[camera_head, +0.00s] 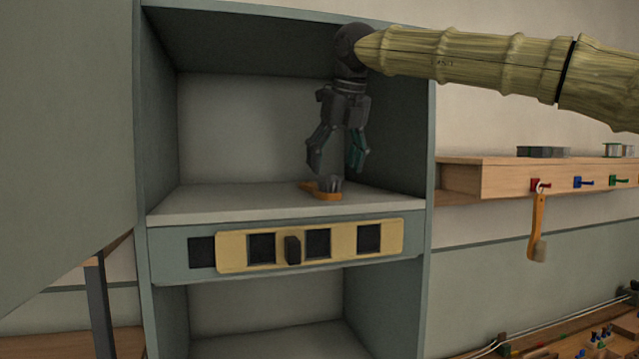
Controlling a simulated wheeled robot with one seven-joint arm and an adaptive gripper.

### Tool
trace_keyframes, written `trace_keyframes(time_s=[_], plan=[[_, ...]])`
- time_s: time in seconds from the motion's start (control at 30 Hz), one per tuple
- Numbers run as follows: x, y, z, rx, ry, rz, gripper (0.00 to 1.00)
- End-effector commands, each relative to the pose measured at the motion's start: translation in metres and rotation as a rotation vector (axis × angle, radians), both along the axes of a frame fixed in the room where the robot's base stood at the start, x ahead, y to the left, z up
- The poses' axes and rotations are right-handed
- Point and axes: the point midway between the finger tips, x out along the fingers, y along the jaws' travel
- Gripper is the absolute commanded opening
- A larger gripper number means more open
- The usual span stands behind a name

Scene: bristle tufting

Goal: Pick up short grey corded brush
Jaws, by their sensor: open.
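A short brush (322,194) with an orange handle and a grey bristle tuft lies on the cabinet's middle shelf (240,203), bristles up. I cannot make out a cord on it. My gripper (338,168) points down inside the cabinet, straight above the brush. Its two fingers are spread apart and empty, with their tips a little above the tuft; I cannot tell the exact gap. A second brush (538,228) with an orange handle and a tan-grey head hangs from a red hook at the right.
Cabinet walls (405,130) close in on both sides, the right one nearer my gripper. An open door (65,130) stands at the left. A yellow sliding panel (340,243) sits below the shelf. A wooden ledge (480,180) with coloured hooks is at the right.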

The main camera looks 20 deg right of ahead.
Motion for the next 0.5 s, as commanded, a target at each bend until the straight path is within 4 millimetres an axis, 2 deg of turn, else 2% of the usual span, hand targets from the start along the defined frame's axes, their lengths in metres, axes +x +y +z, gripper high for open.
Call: trace_keyframes(time_s=[0.2, 0.5], plan=[[0.016, 0.002, 0.001, -0.001, 0.003, -0.001, 0.74], [0.031, 0.004, -0.035, 0.0, 0.003, 0.0, 0.74]])
